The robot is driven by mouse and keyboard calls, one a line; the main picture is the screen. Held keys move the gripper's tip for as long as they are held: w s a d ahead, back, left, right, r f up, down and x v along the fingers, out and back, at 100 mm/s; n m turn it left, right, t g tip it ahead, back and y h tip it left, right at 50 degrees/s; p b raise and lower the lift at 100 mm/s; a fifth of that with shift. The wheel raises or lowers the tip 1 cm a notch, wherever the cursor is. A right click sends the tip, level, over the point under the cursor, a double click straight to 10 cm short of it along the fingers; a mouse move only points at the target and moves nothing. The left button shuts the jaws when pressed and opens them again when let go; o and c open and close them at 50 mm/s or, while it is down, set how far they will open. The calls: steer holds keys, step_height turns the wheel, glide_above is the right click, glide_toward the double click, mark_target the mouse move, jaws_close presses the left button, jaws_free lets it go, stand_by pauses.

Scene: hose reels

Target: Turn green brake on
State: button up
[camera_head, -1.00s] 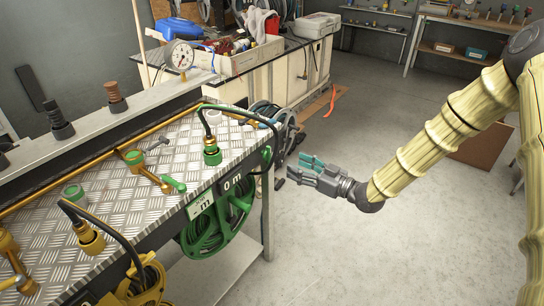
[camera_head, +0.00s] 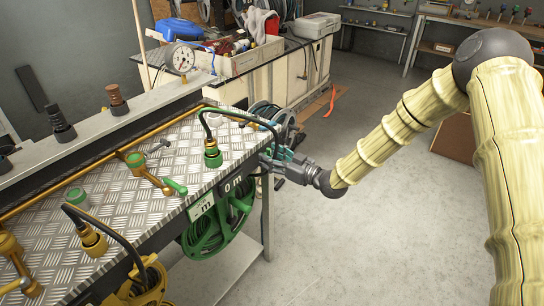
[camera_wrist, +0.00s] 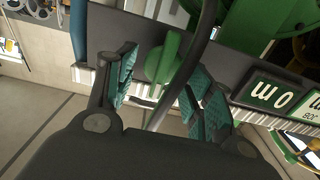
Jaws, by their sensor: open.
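The green brake looks to be the short green lever (camera_wrist: 163,58) on the bench's front edge, above the green hose reel (camera_head: 203,238). In the wrist view it sits between the two teal-padded fingers of my gripper (camera_wrist: 163,82). The fingers are open, one on each side, and I cannot tell whether either touches it. In the head view my gripper (camera_head: 272,160) is at the bench's right front corner and hides most of the lever. A dark hose crosses in front of part of the view by the lever in the wrist view.
A black hose with a green-and-brass fitting (camera_head: 212,154) loops over the metal bench top (camera_head: 120,235) close to my gripper. A yellow reel (camera_head: 146,286) hangs further left. A green-handled valve (camera_head: 152,174) stands on the bench. Open floor lies to the right.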

steer(key=c, duration=0.9)
steer(key=shift+d+m, duration=0.1)
steer(key=shift+m, duration=0.3)
steer(key=shift+w+d+f+m+b, duration=0.1)
steer(key=shift+w+f+m+b, duration=0.05)
steer(key=shift+m, duration=2.7)
steer(key=shift+w+d+f+m+b, duration=0.15)
steer(key=shift+w+f+m, duration=0.05)
steer(key=shift+m, duration=2.6)
steer(key=shift+w+d+f+m+b, duration=0.1)
steer(key=shift+w+f+m+b, duration=0.05)
steer(key=shift+m, duration=2.7)
